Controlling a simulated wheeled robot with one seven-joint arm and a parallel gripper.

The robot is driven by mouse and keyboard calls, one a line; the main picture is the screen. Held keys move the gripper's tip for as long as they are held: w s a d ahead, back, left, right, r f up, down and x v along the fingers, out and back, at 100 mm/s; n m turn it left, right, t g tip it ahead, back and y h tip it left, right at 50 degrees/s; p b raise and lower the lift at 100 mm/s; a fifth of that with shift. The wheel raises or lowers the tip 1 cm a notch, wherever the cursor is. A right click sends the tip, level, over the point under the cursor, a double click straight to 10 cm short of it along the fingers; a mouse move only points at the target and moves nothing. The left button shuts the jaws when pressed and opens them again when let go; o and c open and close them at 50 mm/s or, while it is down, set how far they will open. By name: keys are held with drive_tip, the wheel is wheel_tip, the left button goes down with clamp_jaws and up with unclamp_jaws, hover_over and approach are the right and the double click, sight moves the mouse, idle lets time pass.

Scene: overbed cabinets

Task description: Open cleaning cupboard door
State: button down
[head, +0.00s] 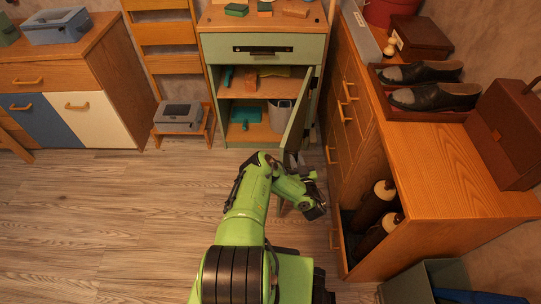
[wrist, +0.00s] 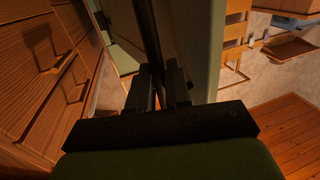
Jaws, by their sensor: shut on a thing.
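The cleaning cupboard (head: 278,41) is pale green with a wooden top, a drawer above and an open compartment below. Its green door (head: 294,122) stands swung well out on the right side, seen nearly edge-on in the head view. In the wrist view, the door (wrist: 202,45) rises in front of my gripper (wrist: 160,86). The gripper is shut on the dark bar-shaped door handle (wrist: 148,32), with one black finger on each side. In the head view, my green arm reaches to the door's lower part, and the fingertips are hidden.
Inside the cupboard are a grey bucket (head: 280,115) and small cleaning items on shelves. A wooden cabinet (head: 435,160) with drawers stands close on the right of the door. A step stool (head: 183,128) with a grey box stands left. The wooden floor (head: 120,220) at left is clear.

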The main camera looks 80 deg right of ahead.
drive_tip(key=s+d+n+t+y+b, duration=0.1)
drive_tip(key=s+n+t+y+b, duration=0.1)
drive_tip(key=s, duration=0.9)
drive_tip(key=shift+s+r+n+t, duration=0.25)
drive_tip(key=shift+s+n+t, duration=0.2)
drive_tip(key=shift+t, duration=0.55)
drive_tip(key=shift+d, duration=0.1)
drive_tip(key=shift+w, duration=0.1)
drive_tip(key=c, duration=1.4)
unclamp_jaws()
drive_tip(key=shift+o, duration=0.8)
drive_tip(key=shift+d+f, duration=0.15)
